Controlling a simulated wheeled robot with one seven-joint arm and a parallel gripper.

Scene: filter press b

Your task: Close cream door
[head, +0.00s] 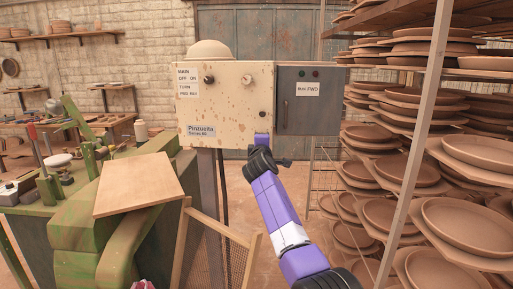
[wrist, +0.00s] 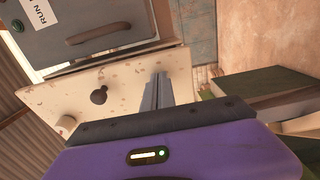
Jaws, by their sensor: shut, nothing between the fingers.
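The cream door (head: 222,105) is a chipped, rust-spotted panel with switch labels and a "Pinzuelita" plate, in the middle of the head view. It carries a dark knob (head: 263,114) near its right edge. In the wrist view the cream door (wrist: 125,84) lies sideways behind my fingers, with its black knob (wrist: 99,96) to their left. My gripper (head: 262,138) is at the door's lower right, below the knob. In the wrist view my gripper (wrist: 157,90) is shut and empty in front of the panel. I cannot tell whether the fingertips touch it, or how far the door stands open.
A grey box (head: 310,102) with a handle adjoins the door on the right. Racks of clay plates (head: 400,150) fill the right side. A green machine (head: 75,235) with a wooden board (head: 138,185) stands at lower left. A wooden mesh frame (head: 215,250) stands below the door.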

